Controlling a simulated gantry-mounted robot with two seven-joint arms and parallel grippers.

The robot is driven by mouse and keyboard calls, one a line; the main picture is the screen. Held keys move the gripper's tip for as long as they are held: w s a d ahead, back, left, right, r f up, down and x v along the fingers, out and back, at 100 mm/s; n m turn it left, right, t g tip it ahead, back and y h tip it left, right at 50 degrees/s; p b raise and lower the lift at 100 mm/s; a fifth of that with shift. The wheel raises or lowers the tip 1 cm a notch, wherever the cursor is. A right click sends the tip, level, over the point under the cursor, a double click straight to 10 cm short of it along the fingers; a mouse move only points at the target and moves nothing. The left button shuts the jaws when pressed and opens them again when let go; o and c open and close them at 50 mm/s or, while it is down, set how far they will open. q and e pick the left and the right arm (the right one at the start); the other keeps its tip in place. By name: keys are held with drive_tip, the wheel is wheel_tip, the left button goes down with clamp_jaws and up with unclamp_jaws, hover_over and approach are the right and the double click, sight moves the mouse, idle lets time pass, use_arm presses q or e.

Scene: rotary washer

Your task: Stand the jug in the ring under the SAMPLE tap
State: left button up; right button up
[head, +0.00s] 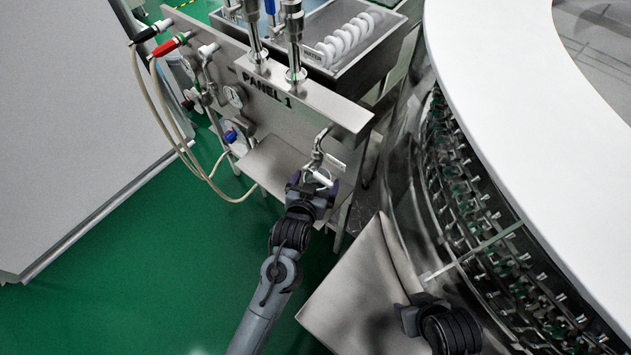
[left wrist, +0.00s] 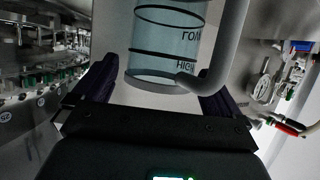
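The clear jug (left wrist: 165,40), with dark bands and lettering, fills the upper middle of the left wrist view. A thick grey curved bar (left wrist: 228,50) runs beside it and meets it near its lower edge in the picture; I cannot tell if it is the handle. My left gripper (left wrist: 158,85) has its dark fingers spread, one on each side of the jug, with a gap at the left finger. In the head view, my left gripper (head: 318,184) is just below a chrome tap (head: 318,148), hiding most of a pale object (head: 322,178). The ring cannot be made out. My right gripper (head: 410,312) is low right, its fingers unclear.
The steel panel (head: 290,110) carries gauges (head: 236,96) and hoses (head: 170,115) at its left. The rotary washer (head: 450,180) curves along the right. A steel sheet (head: 365,295) lies low in front. Green floor (head: 120,290) is clear at left.

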use_arm(q)
drive_tip(key=shift+r, duration=0.1)
drive_tip(key=p+v, duration=0.3)
drive_tip(key=v, duration=0.9)
drive_tip(key=s+a+f+g+y, duration=0.2)
drive_tip(key=s+a+g, duration=0.2)
drive_tip(key=s+a, duration=0.5)
drive_tip(key=s+a+f+n+g+y, duration=0.1)
drive_tip(key=s+a+f+g, duration=0.2)
drive_tip(key=s+a, duration=0.7)
drive_tip(key=shift+s+f+g+y, duration=0.35)
drive_tip(key=shift+s+g, duration=0.2)
drive_tip(key=shift+g, duration=0.55)
drive_tip(key=shift+r, duration=0.15)
